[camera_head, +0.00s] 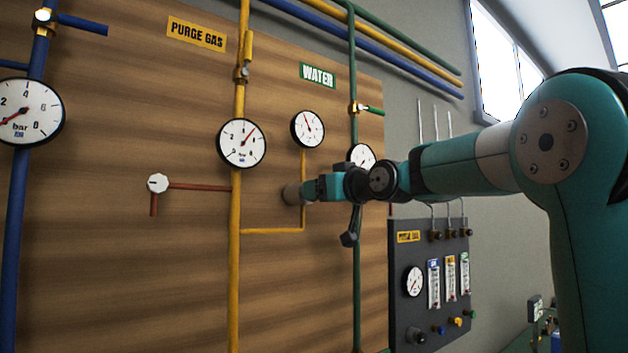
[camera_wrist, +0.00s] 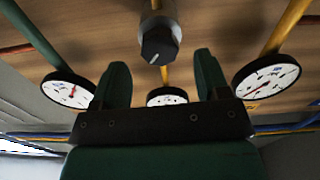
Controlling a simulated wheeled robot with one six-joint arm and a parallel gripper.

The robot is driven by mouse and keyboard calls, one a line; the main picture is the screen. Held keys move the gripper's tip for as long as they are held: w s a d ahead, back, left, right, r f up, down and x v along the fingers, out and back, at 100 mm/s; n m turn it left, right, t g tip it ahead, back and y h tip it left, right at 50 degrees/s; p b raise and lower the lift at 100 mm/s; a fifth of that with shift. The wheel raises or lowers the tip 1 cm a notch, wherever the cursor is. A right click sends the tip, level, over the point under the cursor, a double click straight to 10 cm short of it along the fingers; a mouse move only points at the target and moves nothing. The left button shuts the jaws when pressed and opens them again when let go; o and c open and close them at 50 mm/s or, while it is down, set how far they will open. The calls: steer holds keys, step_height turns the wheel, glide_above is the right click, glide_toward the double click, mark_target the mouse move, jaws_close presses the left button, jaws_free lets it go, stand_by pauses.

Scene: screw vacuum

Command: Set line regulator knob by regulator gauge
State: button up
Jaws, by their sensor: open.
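The line regulator (camera_head: 292,194) is a short grey-brown cylinder on the yellow branch pipe. In the wrist view its dark knob (camera_wrist: 158,46) with a white mark faces me. My gripper (camera_head: 306,190) is open in front of it. In the wrist view my gripper (camera_wrist: 160,62) has its two green fingers apart. The knob appears between and just past the fingertips, with space on both sides. The regulator gauge (camera_head: 307,129) is above, on the same branch; its red needle points up and slightly left. It also shows in the wrist view (camera_wrist: 167,96), partly hidden by my gripper.
A larger gauge (camera_head: 241,143) sits on the yellow pipe (camera_head: 236,290) left of the regulator. A water gauge (camera_head: 362,155) on the green pipe (camera_head: 356,290) is partly behind my arm. A small white dial (camera_head: 158,183) with red pipes is further left. A grey flowmeter panel (camera_head: 435,280) stands lower right.

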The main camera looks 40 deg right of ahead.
steer(key=shift+w+a+p, duration=0.1)
steer(key=shift+w+p, duration=0.5)
steer(key=shift+w, duration=1.3)
steer(key=c, duration=0.9)
steer(key=shift+c, duration=0.2)
